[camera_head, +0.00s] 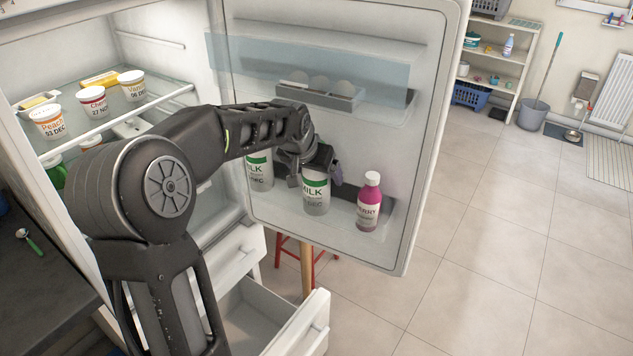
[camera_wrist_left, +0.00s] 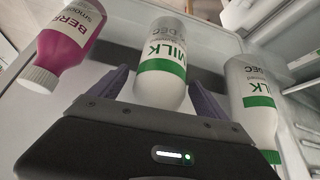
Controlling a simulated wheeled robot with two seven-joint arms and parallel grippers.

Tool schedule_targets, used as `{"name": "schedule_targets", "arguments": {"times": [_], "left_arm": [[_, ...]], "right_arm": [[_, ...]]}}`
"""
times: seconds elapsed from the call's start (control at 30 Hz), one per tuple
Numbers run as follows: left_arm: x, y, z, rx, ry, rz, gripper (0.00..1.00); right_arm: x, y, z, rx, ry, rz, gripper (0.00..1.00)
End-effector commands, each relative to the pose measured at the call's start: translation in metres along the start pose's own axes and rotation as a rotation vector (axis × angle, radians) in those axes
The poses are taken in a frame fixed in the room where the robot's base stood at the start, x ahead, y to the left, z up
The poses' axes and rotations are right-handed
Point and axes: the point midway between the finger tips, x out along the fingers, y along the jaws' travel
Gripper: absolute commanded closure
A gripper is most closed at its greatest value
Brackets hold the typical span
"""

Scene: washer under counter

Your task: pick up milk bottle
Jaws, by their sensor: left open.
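Two white milk bottles with green bands stand in the fridge door's lower shelf: one nearer the middle (camera_head: 316,197) and one to its left (camera_head: 260,172). My left gripper (camera_head: 318,172) is at the upper part of the middle bottle, fingers apart on either side of it. In the left wrist view the middle milk bottle (camera_wrist_left: 164,65) lies between the two open fingers (camera_wrist_left: 160,90). The other milk bottle (camera_wrist_left: 252,95) is to the right there, outside the fingers. The middle bottle's cap is hidden by the gripper in the head view. My right gripper is not in view.
A pink berry smoothie bottle (camera_head: 368,203) stands right of the middle milk bottle. A clear egg holder (camera_head: 322,93) is above on the open fridge door (camera_head: 415,190). Yogurt tubs (camera_head: 92,101) stand on the fridge shelf. An open drawer (camera_head: 262,308) is below; floor at right is clear.

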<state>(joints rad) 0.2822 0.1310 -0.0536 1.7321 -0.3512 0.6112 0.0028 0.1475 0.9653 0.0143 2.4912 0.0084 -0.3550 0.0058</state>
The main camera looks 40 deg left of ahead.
Motion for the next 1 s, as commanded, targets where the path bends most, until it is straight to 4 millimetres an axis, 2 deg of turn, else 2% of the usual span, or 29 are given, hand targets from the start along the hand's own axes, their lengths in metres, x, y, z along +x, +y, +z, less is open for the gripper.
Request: {"name": "schedule_targets", "arguments": {"times": [0.4,1.0], "left_arm": [[-0.0004,0.0001,-0.0001,0.001,0.000,0.000,0.13],[-0.0004,0.0001,-0.0001,0.001,0.000,0.000,0.62]], "right_arm": [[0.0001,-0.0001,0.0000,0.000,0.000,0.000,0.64],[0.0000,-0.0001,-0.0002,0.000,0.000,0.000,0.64]]}}
